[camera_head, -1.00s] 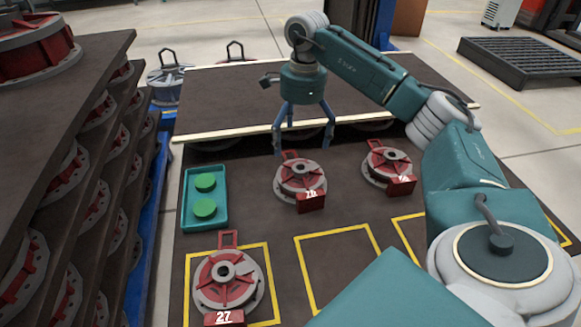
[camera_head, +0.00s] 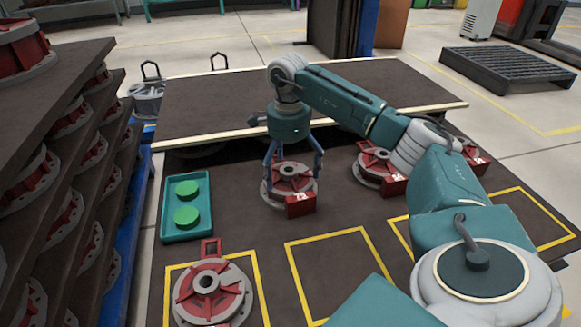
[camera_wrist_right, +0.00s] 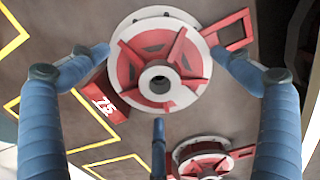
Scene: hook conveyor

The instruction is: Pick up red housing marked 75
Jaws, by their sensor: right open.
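The red housing (camera_head: 291,171), a red-and-grey round part with a centre hub and a red tag, stands on the dark table. In the right wrist view its tag reads 75; the housing (camera_wrist_right: 125,70) lies between my finger tips. My right gripper (camera_head: 294,160) is pointing down over this housing, its blue fingers spread around its upper part. In the right wrist view my right gripper (camera_wrist_right: 158,55) is open, with gaps too fine to judge for contact. My left gripper is out of view.
Another red housing (camera_head: 374,167) stands just to the right, with one more partly behind my arm. A housing (camera_head: 212,287) sits in a yellow-outlined square at front left. A teal tray (camera_head: 167,222) holds two green discs. The middle yellow square is empty.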

